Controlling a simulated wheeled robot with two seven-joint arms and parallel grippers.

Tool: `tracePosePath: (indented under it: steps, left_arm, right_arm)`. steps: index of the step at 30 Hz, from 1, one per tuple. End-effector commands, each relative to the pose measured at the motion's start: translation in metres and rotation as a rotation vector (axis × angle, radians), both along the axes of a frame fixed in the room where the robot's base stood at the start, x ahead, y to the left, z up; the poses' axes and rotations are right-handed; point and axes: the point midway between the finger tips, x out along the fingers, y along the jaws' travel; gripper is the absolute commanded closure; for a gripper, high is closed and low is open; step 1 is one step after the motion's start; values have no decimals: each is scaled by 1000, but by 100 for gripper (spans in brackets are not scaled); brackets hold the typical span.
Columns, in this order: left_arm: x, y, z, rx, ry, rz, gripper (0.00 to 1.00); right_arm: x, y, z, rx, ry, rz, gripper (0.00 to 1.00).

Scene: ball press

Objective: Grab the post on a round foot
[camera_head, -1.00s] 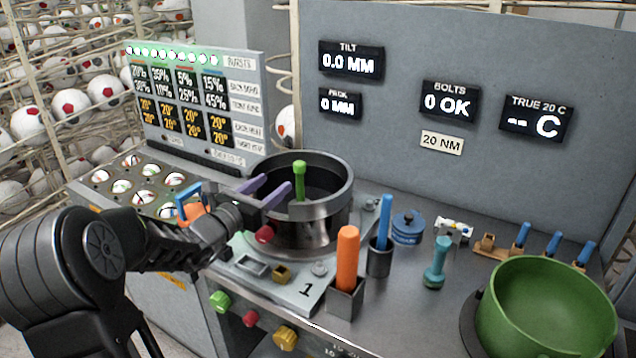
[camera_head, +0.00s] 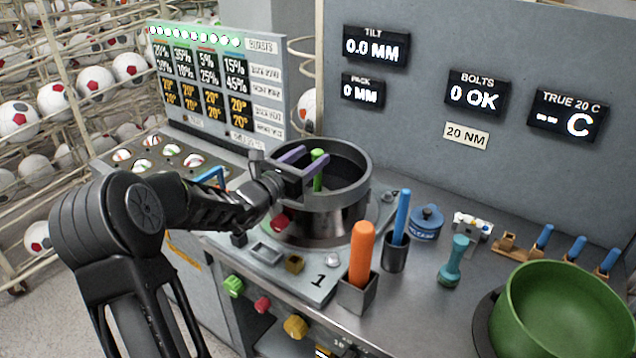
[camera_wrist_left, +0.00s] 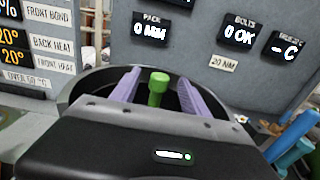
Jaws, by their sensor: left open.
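A green post (camera_head: 317,178) stands upright inside a dark round metal pot (camera_head: 325,222); the wrist view shows the post's top (camera_wrist_left: 158,82). Its foot is hidden by the pot wall and my gripper. My left gripper (camera_head: 303,157) is over the pot, its two purple fingers apart. In the left wrist view the fingers (camera_wrist_left: 160,84) stand on either side of the green post, with gaps visible on both sides. A teal post (camera_head: 455,262) with a round foot stands on the bench further right. My right gripper is not in view.
An orange-handled tool (camera_head: 361,255) in a square holder and a blue rod in a cup (camera_head: 396,254) stand right of the pot. A blue lidded pot (camera_head: 427,224) and a large green bowl (camera_head: 545,315) are further right. A grey panel rises behind.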

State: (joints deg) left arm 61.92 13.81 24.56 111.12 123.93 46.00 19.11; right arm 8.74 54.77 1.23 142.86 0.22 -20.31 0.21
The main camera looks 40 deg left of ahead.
Motion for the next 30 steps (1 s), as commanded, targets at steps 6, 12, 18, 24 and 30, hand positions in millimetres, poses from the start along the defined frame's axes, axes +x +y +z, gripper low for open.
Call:
tracePosePath:
  steps: [6, 12, 18, 24, 30]
  left_arm:
    - [14, 0, 0, 0, 0, 0, 47]
    - [14, 0, 0, 1, 0, 0, 47]
    - [26, 0, 1, -4, 0, -1, 47]
    - [54, -1, 1, -3, -1, -2, 47]
    - [66, 0, -2, -1, 0, 0, 47]
  right_arm:
    - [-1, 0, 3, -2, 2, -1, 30]
    - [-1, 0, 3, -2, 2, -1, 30]
    - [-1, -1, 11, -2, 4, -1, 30]
    - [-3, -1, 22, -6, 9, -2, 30]
    - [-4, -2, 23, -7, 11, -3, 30]
